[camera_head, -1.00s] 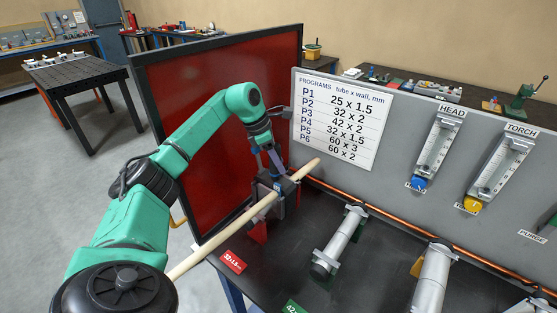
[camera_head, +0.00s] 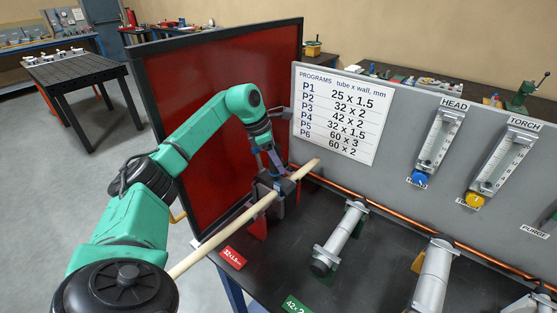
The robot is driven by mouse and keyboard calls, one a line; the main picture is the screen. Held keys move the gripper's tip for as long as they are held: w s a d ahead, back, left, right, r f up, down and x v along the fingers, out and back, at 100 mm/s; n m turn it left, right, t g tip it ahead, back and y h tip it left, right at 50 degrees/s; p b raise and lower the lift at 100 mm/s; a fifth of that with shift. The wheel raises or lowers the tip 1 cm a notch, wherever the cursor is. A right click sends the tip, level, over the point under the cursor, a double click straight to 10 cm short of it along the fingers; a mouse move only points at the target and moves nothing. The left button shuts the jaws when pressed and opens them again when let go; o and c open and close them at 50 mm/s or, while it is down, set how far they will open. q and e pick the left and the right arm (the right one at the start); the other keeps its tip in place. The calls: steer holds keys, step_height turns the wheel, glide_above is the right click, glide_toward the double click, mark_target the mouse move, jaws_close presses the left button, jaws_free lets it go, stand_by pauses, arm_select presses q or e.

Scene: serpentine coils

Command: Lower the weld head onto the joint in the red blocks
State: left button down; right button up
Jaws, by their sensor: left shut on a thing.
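The weld head (camera_head: 278,186) is a small dark grey block at the far left end of the dark bench. My left gripper (camera_head: 271,163) reaches down from above and is shut on it. A long pale tube (camera_head: 225,231) runs slantwise across the weld head's place, its far end sticking out beyond. I cannot tell whether the head rests fully on the tube. Parts of the red blocks (camera_head: 258,228) show below the tube; the joint is hidden by the head and gripper. My right gripper is not in view.
A red screen (camera_head: 215,120) stands close behind my left arm. A grey panel (camera_head: 420,170) with a program list, HEAD and TORCH flow meters stands along the bench's back. Grey tubes (camera_head: 344,236) in holders lie to the right. A red 32 x 1.5 card (camera_head: 233,257) lies at the front edge.

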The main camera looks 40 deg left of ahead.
mark_target(279, 146)
arm_select(q)
steer(key=shift+c, duration=1.8)
jaws_free()
steer(key=shift+d, duration=0.1)
steer(key=shift+s, duration=0.15)
steer(key=shift+f, duration=0.15)
steer(key=shift+r, duration=0.45)
step_height(279, 146, up, 8)
steer(key=shift+b, duration=0.8)
step_height(279, 146, up, 12)
steer(key=p, duration=0.1)
steer(key=shift+f, duration=0.25)
